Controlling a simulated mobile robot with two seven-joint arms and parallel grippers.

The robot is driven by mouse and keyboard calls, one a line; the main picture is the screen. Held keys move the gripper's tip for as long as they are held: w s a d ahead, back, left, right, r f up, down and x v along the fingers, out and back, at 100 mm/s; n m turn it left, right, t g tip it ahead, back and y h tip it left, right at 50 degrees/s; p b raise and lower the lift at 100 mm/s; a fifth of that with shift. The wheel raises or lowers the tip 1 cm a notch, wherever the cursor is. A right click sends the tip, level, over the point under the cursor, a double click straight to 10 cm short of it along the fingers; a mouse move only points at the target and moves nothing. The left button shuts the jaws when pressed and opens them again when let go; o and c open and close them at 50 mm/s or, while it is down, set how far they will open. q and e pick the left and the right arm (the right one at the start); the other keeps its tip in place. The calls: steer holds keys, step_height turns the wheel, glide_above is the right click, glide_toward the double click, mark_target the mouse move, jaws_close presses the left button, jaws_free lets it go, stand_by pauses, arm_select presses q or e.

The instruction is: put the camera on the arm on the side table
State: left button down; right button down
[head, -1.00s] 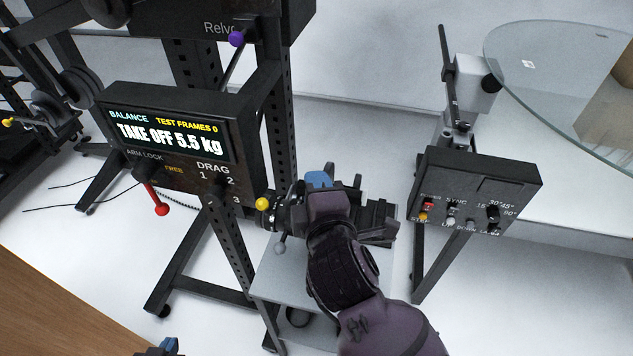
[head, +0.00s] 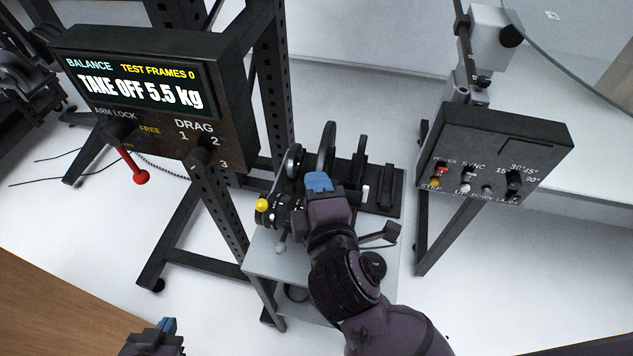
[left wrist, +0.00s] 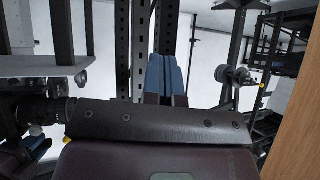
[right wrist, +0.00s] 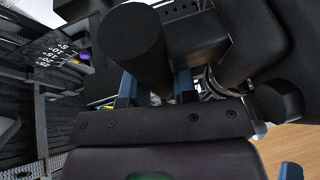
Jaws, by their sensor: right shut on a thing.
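My right gripper (head: 318,184) is over the small grey side table (head: 268,262), shut on a dark thing that appears to be the black camera (head: 290,212). In the right wrist view, a black cylinder (right wrist: 137,45) stands in front of the blue fingers (right wrist: 155,88), with dark body parts beside it. My own wrist hides much of the grip, and I cannot tell whether the camera touches the table. A yellow knob (head: 262,205) is just left of it. My left gripper (head: 166,326) is low at the left, empty, its blue fingers (left wrist: 166,76) together in the left wrist view.
A black tray (head: 395,205) with upright black discs (head: 327,150) is beside my right gripper. A display box (head: 150,95) reading "TAKE OFF 5.5 kg" with a red lever (head: 139,176) is left. A control box (head: 500,150) and glass turntable (head: 590,85) are right.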

step_height(320, 180, down, 3)
steer(key=shift+f+b, duration=0.2)
steer(key=shift+b, duration=0.9)
steer(key=shift+f, duration=0.3)
steer(key=shift+r, duration=0.1)
steer(key=shift+f+b, duration=0.2)
steer(key=shift+b, duration=0.1)
steer(key=c, duration=0.9)
jaws_free()
steer(key=shift+f, duration=0.1)
